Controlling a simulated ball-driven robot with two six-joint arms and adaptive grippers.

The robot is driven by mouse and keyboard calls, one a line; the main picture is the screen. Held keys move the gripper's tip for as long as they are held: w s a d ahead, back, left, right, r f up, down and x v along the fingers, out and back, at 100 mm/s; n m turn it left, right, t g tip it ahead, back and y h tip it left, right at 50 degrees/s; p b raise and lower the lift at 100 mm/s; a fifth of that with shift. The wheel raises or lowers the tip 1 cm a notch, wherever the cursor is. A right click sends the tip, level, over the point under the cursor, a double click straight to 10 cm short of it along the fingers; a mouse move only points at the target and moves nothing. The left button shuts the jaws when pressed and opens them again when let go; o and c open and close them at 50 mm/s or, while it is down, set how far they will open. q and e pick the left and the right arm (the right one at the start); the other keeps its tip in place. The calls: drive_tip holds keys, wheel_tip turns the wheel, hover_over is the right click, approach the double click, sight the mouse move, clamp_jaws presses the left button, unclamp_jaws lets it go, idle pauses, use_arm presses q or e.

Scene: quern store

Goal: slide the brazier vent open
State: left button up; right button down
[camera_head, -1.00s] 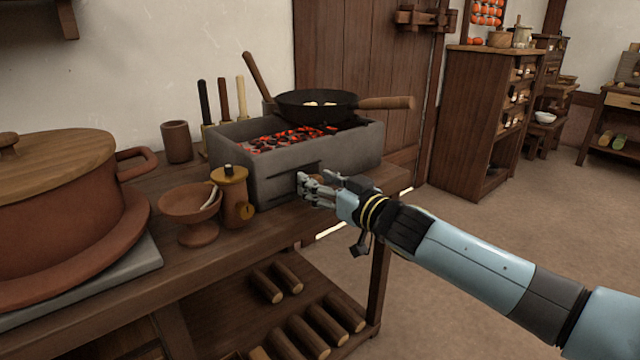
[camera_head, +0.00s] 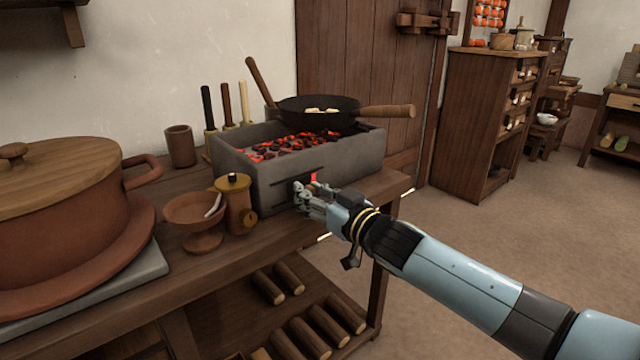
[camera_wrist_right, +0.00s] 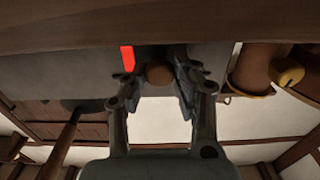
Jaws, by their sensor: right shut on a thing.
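The grey stone brazier (camera_head: 345,158) stands on the wooden bench, with glowing coals in it. Its vent is low on the front face, with a dark slot (camera_head: 284,184) and a red glowing gap (camera_head: 313,178) beside my fingers. The vent is at least partly open. My right gripper (camera_head: 303,195) is at the vent, shut on its round brown knob (camera_wrist_right: 159,75). In the right wrist view the knob sits between the fingers, with the red gap (camera_wrist_right: 128,59) to its left. The fingers hide the knob in the head view. My left gripper is out of view.
A black pan (camera_head: 318,110) rests on the brazier, its handle out to the right. A lidded brown jar (camera_head: 236,205) and a clay bowl (camera_head: 196,211) stand close left of my right gripper. A large lidded pot (camera_head: 65,215) is further left. Floor to the right is clear.

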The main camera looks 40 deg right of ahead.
sight(288, 192)
drive_tip(key=shift+s+a+r+p, duration=0.15)
drive_tip(key=shift+a+p, duration=0.5)
drive_tip(key=shift+a, duration=0.6)
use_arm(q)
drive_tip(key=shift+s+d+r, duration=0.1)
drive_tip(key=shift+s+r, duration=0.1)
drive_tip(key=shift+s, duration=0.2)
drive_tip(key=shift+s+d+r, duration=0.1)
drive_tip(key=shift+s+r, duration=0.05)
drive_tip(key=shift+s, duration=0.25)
use_arm(e)
drive_tip(key=shift+a+f, duration=0.1)
drive_tip(key=shift+f, duration=0.2)
drive_tip(key=c, duration=1.4)
unclamp_jaws()
drive_tip(key=shift+a, duration=0.1)
drive_tip(key=o, duration=0.4)
drive_tip(key=shift+a+r, duration=0.1)
drive_tip(key=shift+a, duration=0.05)
drive_tip(key=shift+c, duration=0.2)
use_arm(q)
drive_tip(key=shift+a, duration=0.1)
use_arm(e)
drive_tip(key=shift+s, duration=0.1)
drive_tip(key=shift+s, duration=0.35)
drive_tip(key=s+d, duration=0.1)
drive_tip(key=s, duration=1)
